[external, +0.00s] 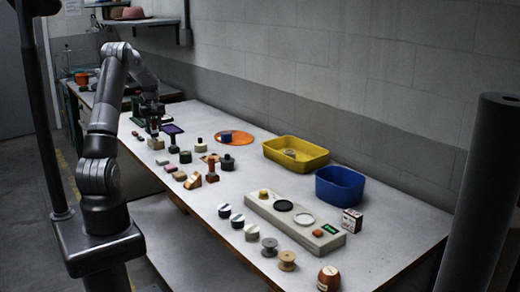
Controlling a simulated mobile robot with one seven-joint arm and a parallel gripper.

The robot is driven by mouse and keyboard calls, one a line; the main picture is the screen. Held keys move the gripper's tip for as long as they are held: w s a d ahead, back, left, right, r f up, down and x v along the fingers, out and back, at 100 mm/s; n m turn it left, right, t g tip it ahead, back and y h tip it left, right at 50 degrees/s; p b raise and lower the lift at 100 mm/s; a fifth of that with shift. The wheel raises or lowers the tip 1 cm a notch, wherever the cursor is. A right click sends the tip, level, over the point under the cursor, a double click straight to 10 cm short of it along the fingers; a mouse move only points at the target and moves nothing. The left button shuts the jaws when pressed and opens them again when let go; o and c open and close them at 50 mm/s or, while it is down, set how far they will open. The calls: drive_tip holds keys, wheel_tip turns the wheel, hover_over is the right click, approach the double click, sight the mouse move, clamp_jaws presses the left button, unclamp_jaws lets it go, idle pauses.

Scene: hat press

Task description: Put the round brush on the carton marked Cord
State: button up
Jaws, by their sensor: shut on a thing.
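My gripper (153,131) is low over the far left part of the white table, pointing down. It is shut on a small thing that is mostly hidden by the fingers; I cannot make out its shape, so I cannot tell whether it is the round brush. A small white and dark red carton (352,221) stands at the right, beyond the end of the pale board; its lettering is too small to read. I cannot pick out the round brush for certain elsewhere. A small pinkish block (156,144) lies just below the gripper.
Small blocks and handled tools crowd the table near my gripper, beside a purple tray (171,129). A yellow bin (310,159), a blue bin (338,196) and a long pale board (270,212) lie right. The wall borders the back.

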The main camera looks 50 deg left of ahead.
drive_tip(key=shift+f, duration=0.55)
drive_tip(key=shift+f, duration=0.15)
drive_tip(key=o, duration=1)
drive_tip(key=shift+c, duration=0.2)
wheel_tip(320, 180, up, 12)
drive_tip(key=shift+r, duration=0.2)
